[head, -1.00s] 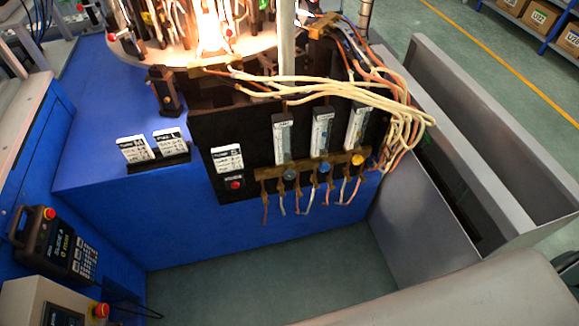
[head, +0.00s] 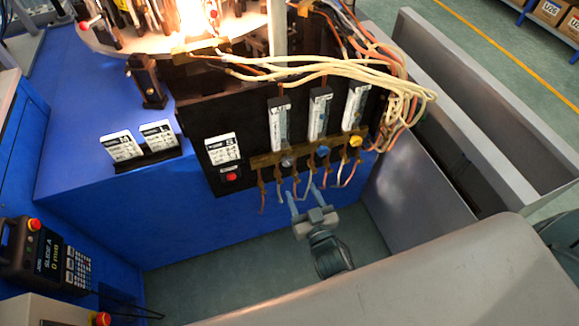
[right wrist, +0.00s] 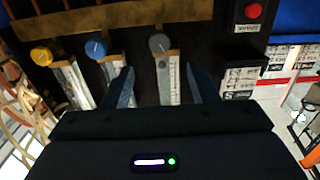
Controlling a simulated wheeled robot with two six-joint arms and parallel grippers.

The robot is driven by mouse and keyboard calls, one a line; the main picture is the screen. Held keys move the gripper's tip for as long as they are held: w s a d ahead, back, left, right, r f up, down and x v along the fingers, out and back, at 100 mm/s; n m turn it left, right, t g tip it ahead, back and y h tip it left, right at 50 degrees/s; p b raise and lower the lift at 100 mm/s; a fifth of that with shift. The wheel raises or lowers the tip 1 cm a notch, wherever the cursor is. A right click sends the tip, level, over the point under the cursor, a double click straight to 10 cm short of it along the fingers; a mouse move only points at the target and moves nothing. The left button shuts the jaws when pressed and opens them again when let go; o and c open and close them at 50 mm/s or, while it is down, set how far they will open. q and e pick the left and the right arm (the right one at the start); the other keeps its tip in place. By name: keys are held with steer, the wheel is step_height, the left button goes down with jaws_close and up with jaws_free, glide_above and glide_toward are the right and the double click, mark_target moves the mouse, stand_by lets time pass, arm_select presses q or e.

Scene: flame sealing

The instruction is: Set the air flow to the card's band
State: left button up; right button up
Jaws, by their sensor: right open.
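Three flow meters stand side by side on the black panel. The left meter (head: 279,124) has a grey knob (head: 287,162) below it, the middle meter (head: 319,113) a blue knob (head: 323,152), and the right meter (head: 355,107) a yellow knob (head: 356,141). A white card marked S (head: 222,150) is on the panel left of them; its small print is unreadable. My right gripper (head: 303,190) is open and empty, just below the knobs. In the right wrist view, the grey knob (right wrist: 160,43) lies beyond the open fingertips (right wrist: 160,73), between their lines. My left gripper is not in view.
A red button (head: 231,177) sits under the S card. Cards M (head: 122,148) and L (head: 158,136) stand in a holder at left. Loose hoses (head: 345,178) hang under the brass bar, near my fingers. A bright flame (head: 197,18) burns above.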

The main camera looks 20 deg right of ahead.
mark_target(289, 164)
steer(key=w, duration=0.8)
steer(key=shift+w+a, duration=0.15)
steer(key=shift+w, duration=0.8)
steer(key=c, duration=1)
steer(key=shift+o, duration=0.2)
